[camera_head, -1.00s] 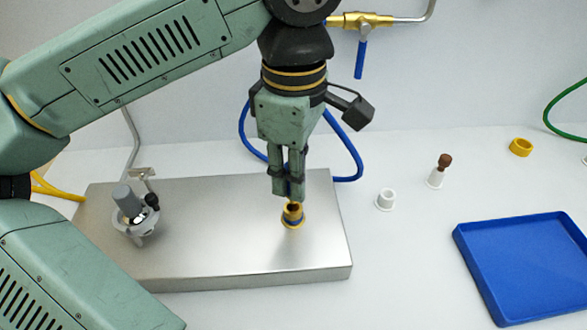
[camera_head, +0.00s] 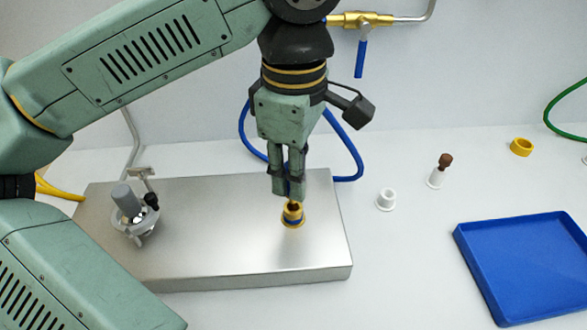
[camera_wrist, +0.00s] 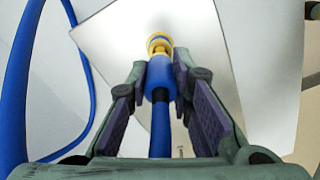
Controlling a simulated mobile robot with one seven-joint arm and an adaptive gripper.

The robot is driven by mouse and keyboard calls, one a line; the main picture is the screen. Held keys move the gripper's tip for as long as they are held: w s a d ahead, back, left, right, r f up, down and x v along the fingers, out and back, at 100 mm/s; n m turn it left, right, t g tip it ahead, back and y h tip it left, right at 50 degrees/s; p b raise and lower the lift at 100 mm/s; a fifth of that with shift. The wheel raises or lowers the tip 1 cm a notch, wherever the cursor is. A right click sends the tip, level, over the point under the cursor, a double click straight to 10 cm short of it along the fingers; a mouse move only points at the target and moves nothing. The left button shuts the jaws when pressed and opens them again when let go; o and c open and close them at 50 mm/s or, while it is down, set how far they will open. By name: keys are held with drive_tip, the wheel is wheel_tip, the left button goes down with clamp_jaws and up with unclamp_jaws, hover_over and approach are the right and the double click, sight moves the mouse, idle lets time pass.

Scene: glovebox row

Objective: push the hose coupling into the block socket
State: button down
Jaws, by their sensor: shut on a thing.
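My gripper (camera_head: 287,190) points down over the right part of a steel block (camera_head: 215,255). Its fingers are shut on the blue hose coupling (camera_wrist: 160,78), which shows between the finger pads in the wrist view. The brass-coloured block socket (camera_head: 292,215) stands on the block just below the fingertips. It also shows beyond the coupling's far end in the wrist view (camera_wrist: 158,40). The coupling's front end is in line with the socket and at or very near its mouth. I cannot tell how deep it sits. In the head view the fingers mostly hide the coupling.
A grey clamp-like fitting (camera_head: 130,205) stands on the block's left part. The blue hose (camera_head: 350,150) loops behind my gripper. To the right are a white ring (camera_head: 386,199), a brown-topped white peg (camera_head: 440,170), a yellow ring (camera_head: 521,147) and a blue tray (camera_head: 525,265).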

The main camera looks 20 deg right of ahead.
drive_tip(key=shift+f+b, duration=1.45)
drive_tip(key=shift+f, duration=0.15)
drive_tip(key=c, duration=1.3)
unclamp_jaws()
drive_tip(key=shift+c, duration=0.2)
drive_tip(key=shift+r, duration=0.15)
wheel_tip(320, 180, up, 12)
drive_tip(key=shift+f, duration=0.1)
drive_tip(key=shift+f, duration=0.1)
